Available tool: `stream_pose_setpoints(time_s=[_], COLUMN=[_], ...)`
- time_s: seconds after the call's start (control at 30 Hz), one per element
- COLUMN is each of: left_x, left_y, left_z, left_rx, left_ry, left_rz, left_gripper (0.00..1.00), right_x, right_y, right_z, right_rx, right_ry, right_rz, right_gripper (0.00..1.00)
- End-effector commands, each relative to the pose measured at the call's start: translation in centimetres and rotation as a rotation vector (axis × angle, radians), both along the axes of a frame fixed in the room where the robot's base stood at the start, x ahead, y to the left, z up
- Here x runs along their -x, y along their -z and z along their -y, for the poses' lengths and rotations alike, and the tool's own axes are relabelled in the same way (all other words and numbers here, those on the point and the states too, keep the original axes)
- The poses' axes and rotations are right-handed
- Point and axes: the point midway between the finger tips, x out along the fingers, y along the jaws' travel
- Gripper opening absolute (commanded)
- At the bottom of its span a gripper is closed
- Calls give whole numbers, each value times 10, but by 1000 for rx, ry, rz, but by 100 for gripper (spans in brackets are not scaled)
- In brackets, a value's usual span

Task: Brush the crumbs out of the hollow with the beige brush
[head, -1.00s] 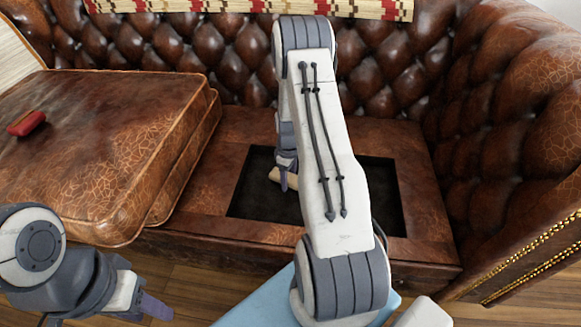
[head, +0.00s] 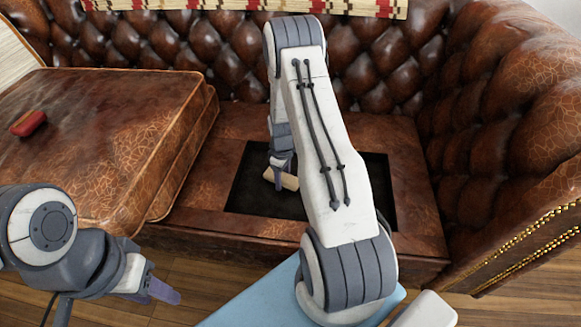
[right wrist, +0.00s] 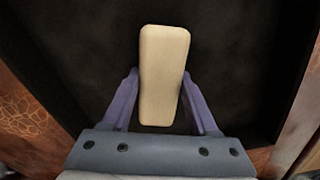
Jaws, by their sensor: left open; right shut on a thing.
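The beige brush (head: 287,180) is in my right gripper (head: 281,172), which is shut on it over the dark hollow (head: 250,195) in the sofa seat. In the right wrist view the brush (right wrist: 163,75) shows as a pale block between the two purple fingers of the gripper (right wrist: 162,100). The black floor of the hollow (right wrist: 80,60) lies behind it. I cannot make out any crumbs. Whether the brush touches the floor is unclear. My right arm hides the middle of the hollow. My left gripper (head: 163,292) is open and empty, low at the front left.
A leather seat cushion (head: 90,140) lies at the left with a red object (head: 28,123) on it. The tufted backrest (head: 225,55) and right armrest (head: 520,130) bound the seat. A patterned strip hangs along the top. Wooden floor shows in front.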

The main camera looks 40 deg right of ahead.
Motion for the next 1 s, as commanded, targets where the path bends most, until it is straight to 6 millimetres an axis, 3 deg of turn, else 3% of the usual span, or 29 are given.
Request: stream_pose_setpoints(time_s=[0.23,0.4,1.0], left_x=[0,0,0], left_y=[-9,-26,-75], left_z=[0,0,0], left_rx=[0,0,0], left_ry=[0,0,0], left_rz=[0,0,0], left_gripper=[45,45,45], right_x=[6,6,1], right_y=[-1,-28,-79], right_z=[-15,-14,-22], right_rx=[-1,0,0], right_ry=[2,4,-9], right_rz=[-3,0,0], right_gripper=[0,0,0])
